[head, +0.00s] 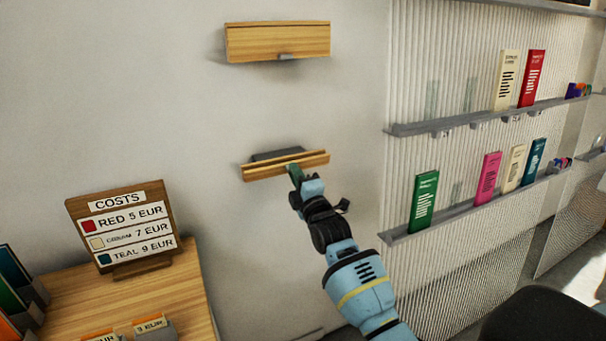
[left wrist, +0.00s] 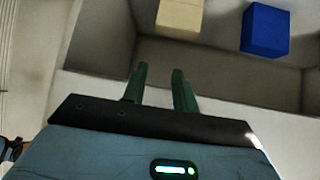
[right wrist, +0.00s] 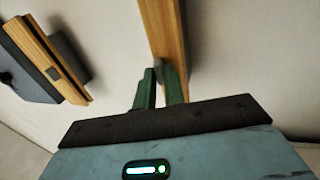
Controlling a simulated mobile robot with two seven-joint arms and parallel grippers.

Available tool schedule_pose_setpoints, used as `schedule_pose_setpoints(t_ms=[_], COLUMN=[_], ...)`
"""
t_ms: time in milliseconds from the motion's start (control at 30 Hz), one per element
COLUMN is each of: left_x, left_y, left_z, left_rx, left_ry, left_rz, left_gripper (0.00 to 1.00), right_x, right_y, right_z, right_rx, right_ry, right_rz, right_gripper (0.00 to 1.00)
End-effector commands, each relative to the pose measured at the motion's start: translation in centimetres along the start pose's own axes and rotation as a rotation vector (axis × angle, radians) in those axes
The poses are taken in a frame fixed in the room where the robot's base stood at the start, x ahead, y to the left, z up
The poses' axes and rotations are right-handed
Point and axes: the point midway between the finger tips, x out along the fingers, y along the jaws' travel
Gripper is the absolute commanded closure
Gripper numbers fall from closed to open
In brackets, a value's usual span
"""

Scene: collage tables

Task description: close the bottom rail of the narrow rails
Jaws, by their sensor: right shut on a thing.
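The bottom rail (head: 286,166) is a narrow wooden bar on the wall; its front is tilted out and down, with a dark grey part showing behind its top edge. My right gripper (head: 295,173) is at its front edge, with its green fingers shut on the small grey handle. In the right wrist view the wooden front (right wrist: 166,30) runs up from between the fingers (right wrist: 162,75), which partly hide the handle. The upper narrow rail (head: 278,42) sits above with its wooden front flat. My left gripper (left wrist: 160,72) is open and empty.
A costs sign (head: 122,227) stands on a wooden table (head: 180,290) at the lower left. Grey shelves (head: 480,207) with coloured brochures are on the right. The left wrist view shows a beige block (left wrist: 180,18) and a blue block (left wrist: 265,28) in a grey compartment.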

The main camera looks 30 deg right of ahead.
Motion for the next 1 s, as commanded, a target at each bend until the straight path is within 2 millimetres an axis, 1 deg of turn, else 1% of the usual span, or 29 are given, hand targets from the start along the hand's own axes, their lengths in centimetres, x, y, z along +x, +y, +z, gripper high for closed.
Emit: schedule_pose_setpoints(t_ms=[33, 300, 500, 700, 1000], left_x=[0.0, 0.02, 0.03, 0.03, 0.03], left_y=[-0.26, -0.47, -0.42, -0.34, -0.28], left_z=[-0.62, -0.82, -0.86, -0.93, -1.02], left_rx=[0.008, 0.014, 0.012, 0.008, 0.006], left_ry=[0.012, 0.017, 0.018, 0.019, 0.021], left_rz=[-0.003, -0.006, -0.006, -0.006, -0.006], left_gripper=[0.72, 0.72, 0.72, 0.72, 0.72], right_x=[0.33, 0.8, 1.07, 1.21, 1.23], right_y=[1.19, 1.18, 1.29, 1.32, 1.29], right_z=[0.04, 0.1, 0.09, 0.06, 0.02], right_rx=[-0.001, -0.004, -0.002, -0.001, 0.0], right_ry=[0.0, 0.0, 0.0, 0.0, 0.0], right_rz=[-0.022, -0.205, -0.288, -0.328, -0.339], right_gripper=[1.0, 1.0, 1.0, 1.0, 1.0])
